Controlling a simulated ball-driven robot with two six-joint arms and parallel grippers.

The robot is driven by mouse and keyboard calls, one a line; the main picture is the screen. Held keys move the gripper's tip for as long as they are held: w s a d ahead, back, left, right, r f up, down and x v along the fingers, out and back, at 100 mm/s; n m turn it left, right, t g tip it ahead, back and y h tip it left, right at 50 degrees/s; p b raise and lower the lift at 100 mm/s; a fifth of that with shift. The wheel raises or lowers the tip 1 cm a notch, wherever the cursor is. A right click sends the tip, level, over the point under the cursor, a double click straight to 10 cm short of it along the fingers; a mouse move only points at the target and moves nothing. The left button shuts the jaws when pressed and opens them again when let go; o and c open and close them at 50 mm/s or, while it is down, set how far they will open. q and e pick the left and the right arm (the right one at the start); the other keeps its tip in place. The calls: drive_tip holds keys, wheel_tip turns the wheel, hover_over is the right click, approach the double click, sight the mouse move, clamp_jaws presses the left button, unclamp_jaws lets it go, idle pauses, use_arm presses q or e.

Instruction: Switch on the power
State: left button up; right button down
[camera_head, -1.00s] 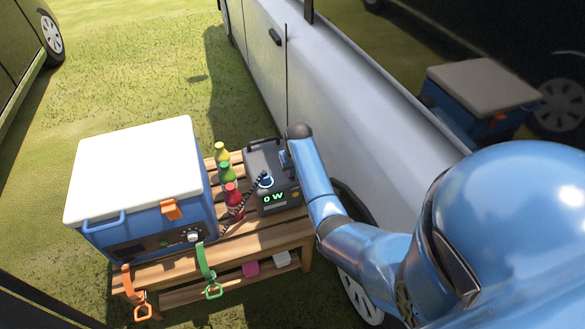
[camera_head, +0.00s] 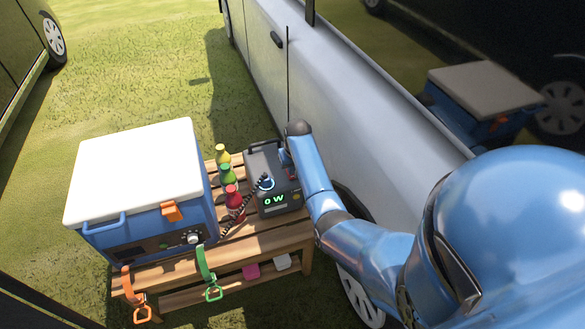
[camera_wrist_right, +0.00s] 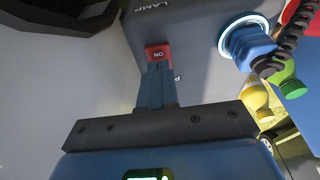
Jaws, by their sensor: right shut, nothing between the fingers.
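The grey power station (camera_head: 262,160) stands on the wooden table, its green display (camera_head: 275,198) reading "0 W". In the right wrist view a red switch (camera_wrist_right: 158,50) marked "ON" sits on its panel, near the word "LAMP". My right gripper (camera_wrist_right: 159,68) is shut and empty, its fingertips right at the red switch and covering its near edge; I cannot tell whether they press it. In the head view this gripper (camera_head: 287,163) is small, at the station's right side. My left gripper is out of view.
A blue cooler (camera_head: 150,228) with a white lid stands left on the wooden table (camera_head: 265,246). Yellow, green and red bottles (camera_head: 234,200) stand between it and the station. Orange and green straps hang at the front. A silver vehicle (camera_head: 330,110) is close on the right.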

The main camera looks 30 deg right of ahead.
drive_tip(key=shift+r+p, duration=0.5)
drive_tip(key=shift+p, duration=0.1)
drive_tip(key=p+v, duration=0.4)
drive_tip(key=shift+w, duration=0.25)
drive_tip(key=s+r+p, duration=0.2)
drive_tip(key=s+r, duration=0.2)
drive_tip(key=r, duration=0.4)
drive_tip(key=shift+s+a, duration=0.25)
drive_tip(key=shift+a, duration=0.25)
